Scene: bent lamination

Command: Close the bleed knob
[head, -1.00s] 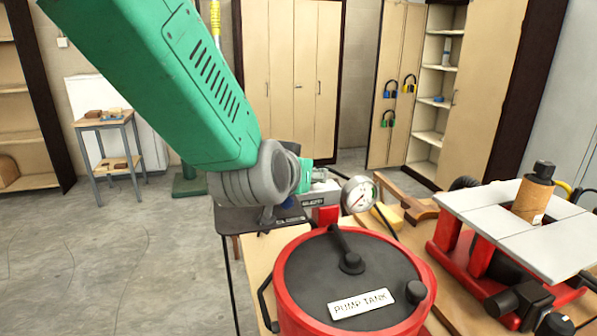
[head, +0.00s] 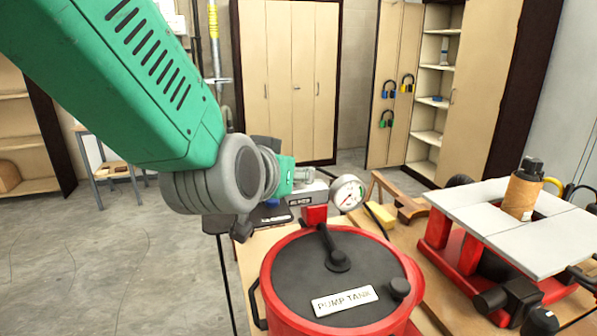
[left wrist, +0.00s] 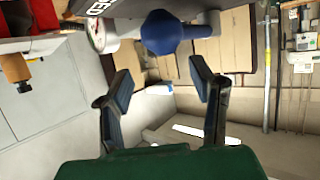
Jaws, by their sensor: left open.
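The bleed knob (left wrist: 165,32) is a round blue knob with a short blue stub on one side, at the top of the left wrist view. My left gripper (left wrist: 161,76) is open and empty. Its two dark fingers stand apart, with the knob beyond the tips and between their lines. I cannot tell the exact distance. In the head view my wrist hides most of this gripper. My right gripper is in neither view.
The red pump tank (head: 408,300) with a dark lid and black lever stands close in front. A red-based machine (head: 470,215) with a grey top is on the bench at the right. Open floor lies left.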

